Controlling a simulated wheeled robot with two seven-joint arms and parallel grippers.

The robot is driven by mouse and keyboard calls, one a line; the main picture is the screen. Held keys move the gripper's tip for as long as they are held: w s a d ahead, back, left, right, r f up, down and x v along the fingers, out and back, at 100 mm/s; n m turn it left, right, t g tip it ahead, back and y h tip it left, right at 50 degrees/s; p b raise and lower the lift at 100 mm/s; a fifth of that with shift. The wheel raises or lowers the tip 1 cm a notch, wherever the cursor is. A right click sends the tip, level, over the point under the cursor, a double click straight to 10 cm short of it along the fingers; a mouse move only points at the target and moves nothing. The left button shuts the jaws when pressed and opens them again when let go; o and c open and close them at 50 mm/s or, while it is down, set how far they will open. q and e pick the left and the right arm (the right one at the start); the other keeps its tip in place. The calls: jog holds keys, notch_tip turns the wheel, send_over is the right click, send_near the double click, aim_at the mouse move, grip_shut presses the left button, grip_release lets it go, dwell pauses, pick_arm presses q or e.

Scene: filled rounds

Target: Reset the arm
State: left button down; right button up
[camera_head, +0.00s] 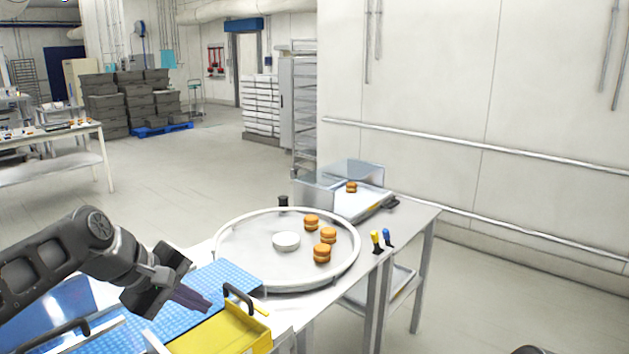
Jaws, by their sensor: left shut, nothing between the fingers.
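My left arm comes in from the left, and its gripper (192,299) is shut and empty. It hangs above the blue perforated mat (226,274), close to the yellow bin (222,334). It is apart from the round tray. My right gripper is not in view; a small dark shape at the bottom right edge is too cut off to tell.
A round rimmed tray (250,270) on the table holds a white dish (286,241) and several filled rounds (322,253). Behind it, a metal tray machine (352,174) carries another round. Yellow and blue-handled tools (376,241) stand at the table's right edge. Open floor lies beyond.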

pick_arm(q)
jog(key=s+d+f+m+g, duration=0.1)
jog(key=d+f, duration=0.1)
jog(key=f, duration=0.9)
jog(key=s+d+f+m+g+y, duration=0.1)
jog(key=s+d+f+m, duration=0.15)
jog(key=f, duration=0.85)
jog(key=s+d+f+g, duration=0.1)
jog(key=d+f, duration=0.1)
jog(key=f, duration=0.9)
jog(key=s+d+f+m+g, duration=0.1)
jog(key=s+d+f+m, duration=0.1)
jog(key=s+f, duration=0.6)
jog(key=s+d+f+m+g, duration=0.1)
jog(key=s+d+f, duration=0.3)
jog(key=s+f, duration=0.5)
jog(key=s+m, duration=0.1)
jog(key=s, duration=0.4)
jog(key=shift+s+d+m, duration=0.35)
jog(key=shift+d, duration=0.05)
jog(key=shift+a, duration=0.1)
